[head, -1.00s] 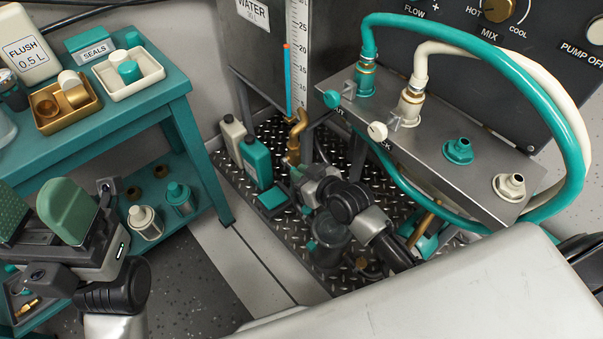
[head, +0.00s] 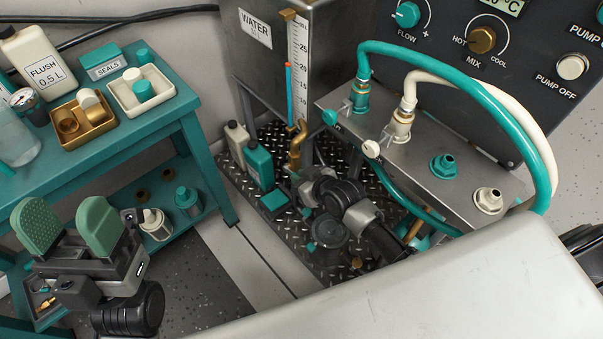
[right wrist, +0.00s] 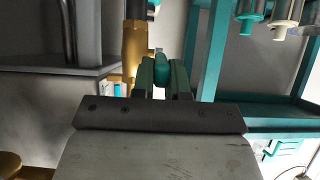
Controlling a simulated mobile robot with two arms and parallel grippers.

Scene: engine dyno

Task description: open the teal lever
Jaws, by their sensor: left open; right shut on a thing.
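My right gripper (right wrist: 163,80) is shut on a teal piece (right wrist: 162,62), which looks like the grip of the teal lever, beside a brass pipe (right wrist: 133,55). Its green finger pads stand on either side of the piece, and the rest of the lever is hidden. In the head view my right arm reaches down by the brass pipe (head: 298,143) below the water tank, and the fingertips are hard to make out. My left gripper (head: 70,226) is open and empty, in front of the teal cart.
The teal cart (head: 135,135) with trays and bottles stands at the left. White and teal bottles (head: 258,163) stand on the tread plate near the pipe. The steel manifold (head: 430,125) with teal and cream hoses is at the right. A large pale surface (head: 420,285) fills the lower right.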

